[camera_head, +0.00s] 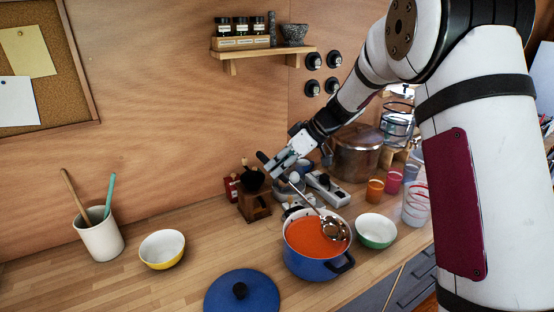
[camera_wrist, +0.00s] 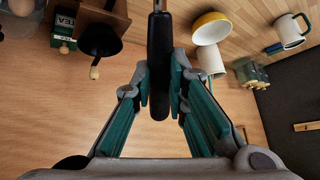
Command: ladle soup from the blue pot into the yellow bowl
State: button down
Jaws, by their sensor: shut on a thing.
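The blue pot (camera_head: 312,268) stands on the counter, filled with orange-red soup (camera_head: 310,236). The ladle (camera_head: 334,229) leans down into the pot, its metal bowl at the soup's surface near the right inner side; I cannot tell whether it holds soup. My gripper (camera_head: 284,160) is above and behind the pot, shut on the ladle's black handle. The wrist view shows the handle (camera_wrist: 158,55) between my fingers (camera_wrist: 160,90). The yellow bowl (camera_head: 160,262), white inside, stands upright left of the pot and looks empty. It also shows in the wrist view (camera_wrist: 210,28).
A blue lid (camera_head: 242,294) lies left of the pot. A green bowl (camera_head: 376,231) stands right of it. A utensil crock (camera_head: 100,236) is at the far left. A grinder (camera_head: 254,203) and large metal pot (camera_head: 357,152) stand behind. Counter between yellow bowl and grinder is clear.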

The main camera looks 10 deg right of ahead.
jog(key=shift+w+a+f+g+h+b, duration=0.7)
jog(key=shift+f+b, duration=0.35)
jog(key=shift+f, duration=2.3)
jog(key=shift+w+a+f+g+h+b, duration=0.5)
jog(key=shift+a+f+h+b, duration=0.45)
jog(key=shift+f, duration=2.35)
notch_tip(320, 180, up, 11)
jog(key=shift+w, duration=0.15)
jog(key=shift+a, duration=0.1)
